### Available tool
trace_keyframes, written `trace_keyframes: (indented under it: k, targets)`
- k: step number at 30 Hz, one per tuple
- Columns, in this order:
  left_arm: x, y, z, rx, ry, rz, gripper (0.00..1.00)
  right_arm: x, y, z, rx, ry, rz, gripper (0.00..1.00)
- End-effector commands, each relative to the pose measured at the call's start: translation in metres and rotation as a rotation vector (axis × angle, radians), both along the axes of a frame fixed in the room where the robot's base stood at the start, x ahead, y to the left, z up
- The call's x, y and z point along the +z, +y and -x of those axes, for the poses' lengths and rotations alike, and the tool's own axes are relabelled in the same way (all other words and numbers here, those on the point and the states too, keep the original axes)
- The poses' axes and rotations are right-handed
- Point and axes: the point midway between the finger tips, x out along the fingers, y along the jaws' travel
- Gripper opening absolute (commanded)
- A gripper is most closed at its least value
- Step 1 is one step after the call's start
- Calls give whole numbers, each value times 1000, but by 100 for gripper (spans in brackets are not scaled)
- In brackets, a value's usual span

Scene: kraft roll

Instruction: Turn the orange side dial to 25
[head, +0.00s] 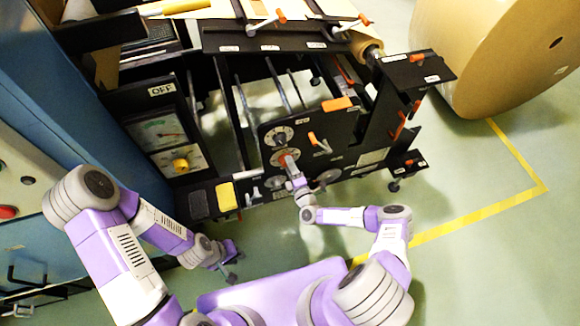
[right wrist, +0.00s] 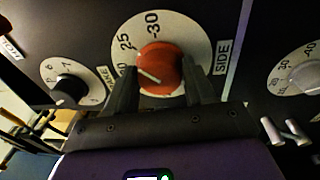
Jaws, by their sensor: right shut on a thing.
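The orange side dial (right wrist: 163,64) sits on a white scale plate (right wrist: 190,30) labelled SIDE. The numbers 25 and 30 show at its upper left and top; a number lower left is partly hidden by a finger. A white line on the knob runs across its lower left, with its left end below the 25. My right gripper (right wrist: 161,88) has one finger on each side of the knob and is shut on it. In the head view the dial (head: 286,157) is partly covered by this gripper (head: 291,172). My left gripper (head: 234,264) hangs low, away from the panel; its opening is unclear.
A black-knobbed dial (right wrist: 70,89) is left of the side dial and a grey-knobbed dial (right wrist: 308,76) is right. Metal pegs (right wrist: 285,130) stick out at lower right. A large kraft roll (head: 500,55) stands at the back right. Floor at the right is clear.

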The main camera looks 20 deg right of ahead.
Motion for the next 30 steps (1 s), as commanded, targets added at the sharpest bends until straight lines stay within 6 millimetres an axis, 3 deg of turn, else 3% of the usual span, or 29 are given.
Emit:
trace_keyframes:
  k: [14, 15, 19, 30]
  targets:
    - [-1, 0, 0, 0, 0, 0, 25, 0, 1, 0, 3, 1, -16, 24]
    - [-1, 0, 0, 0, 0, 0, 25, 0, 1, 0, 3, 1, -15, 59]
    - [-1, 0, 0, 0, 0, 0, 25, 0, 1, 0, 2, 1, -15, 78]
    - [2, 0, 0, 0, 0, 0, 25, 0, -1, 6, 0, 2, -14, 80]
